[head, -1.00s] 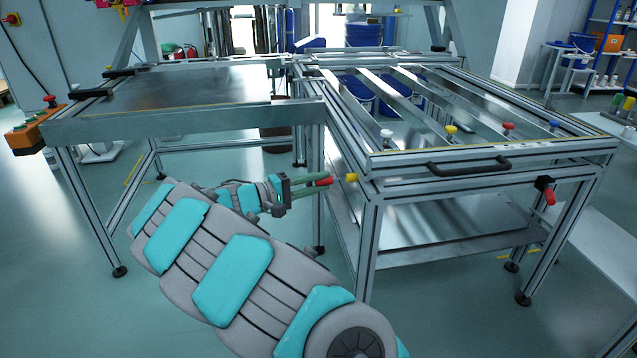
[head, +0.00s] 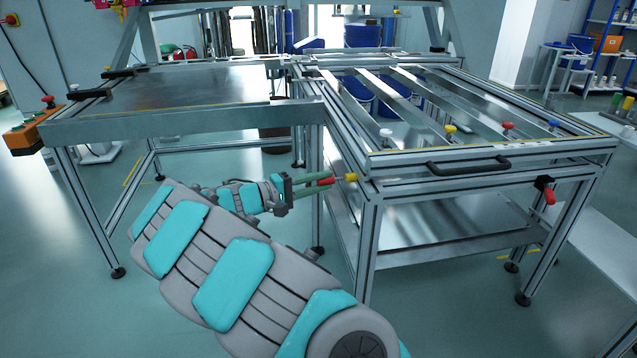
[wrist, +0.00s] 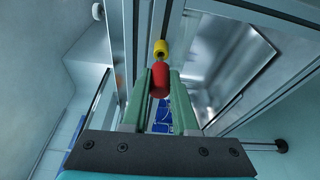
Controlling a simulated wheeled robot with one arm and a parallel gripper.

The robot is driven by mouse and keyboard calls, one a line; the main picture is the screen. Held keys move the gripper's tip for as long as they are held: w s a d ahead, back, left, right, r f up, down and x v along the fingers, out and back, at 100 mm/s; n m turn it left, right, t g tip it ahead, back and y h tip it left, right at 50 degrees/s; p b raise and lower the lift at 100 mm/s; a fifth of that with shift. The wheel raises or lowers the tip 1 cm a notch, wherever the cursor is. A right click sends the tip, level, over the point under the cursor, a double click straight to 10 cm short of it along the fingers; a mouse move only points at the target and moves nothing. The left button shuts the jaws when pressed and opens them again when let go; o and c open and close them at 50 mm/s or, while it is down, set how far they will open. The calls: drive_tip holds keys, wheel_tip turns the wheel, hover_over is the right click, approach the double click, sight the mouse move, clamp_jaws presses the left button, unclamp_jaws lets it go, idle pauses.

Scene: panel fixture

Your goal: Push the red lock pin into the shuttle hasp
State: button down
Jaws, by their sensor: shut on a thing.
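The red lock pin (head: 325,182) is held between the green fingers of my gripper (head: 318,183), beside the left side of the panel fixture. In the wrist view the red pin (wrist: 159,80) sits between the two fingertips, its red end pointing ahead. A yellow collar (head: 350,177), apparently the hasp, sticks out from the fixture's frame just right of the pin. In the wrist view the yellow collar (wrist: 160,48) shows a dark opening and nearly lines up with the pin. A small gap shows between the red part and the collar; any thin tip there is too small to tell.
The fixture's frame (head: 480,160) stands just beyond my gripper, with a black handle (head: 468,166) on its front. A red-handled part (head: 548,192) hangs at its right corner. A metal table (head: 180,115) adjoins on the left. The floor below my arm is clear.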

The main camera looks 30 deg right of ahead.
sight(325, 183)
drive_tip(key=shift+s+d+b, duration=0.2)
drive_tip(key=shift+d+b, duration=0.05)
drive_tip(key=shift+d, duration=0.45)
drive_tip(key=shift+s+d+b, duration=0.2)
drive_tip(key=shift+d, duration=0.45)
drive_tip(key=c, duration=0.6)
unclamp_jaws()
drive_tip(key=a, duration=0.7)
drive_tip(key=shift+s+a+p, duration=0.1)
drive_tip(key=shift+a+p, duration=0.2)
drive_tip(key=shift+a, duration=0.1)
drive_tip(key=s+d+r+m+g+y+p, duration=0.2)
drive_tip(key=s+d+y, duration=0.15)
drive_tip(key=s, duration=0.75)
drive_tip(key=s+d+r+m+g+y+p, duration=0.15)
drive_tip(key=s+y, duration=0.35)
drive_tip(key=s, duration=0.7)
drive_tip(key=s+a+f+n+y+p, duration=0.1)
drive_tip(key=s+a+y, duration=0.3)
drive_tip(key=s+a, duration=0.4)
drive_tip(key=s+a+f+n+t+y+p, duration=0.1)
drive_tip(key=s+a+y+p, duration=0.3)
drive_tip(key=s+a, duration=0.4)
drive_tip(key=shift+s+a+f+y, duration=0.25)
drive_tip(key=shift+a+f+y, duration=0.1)
drive_tip(key=shift+a+y, duration=0.4)
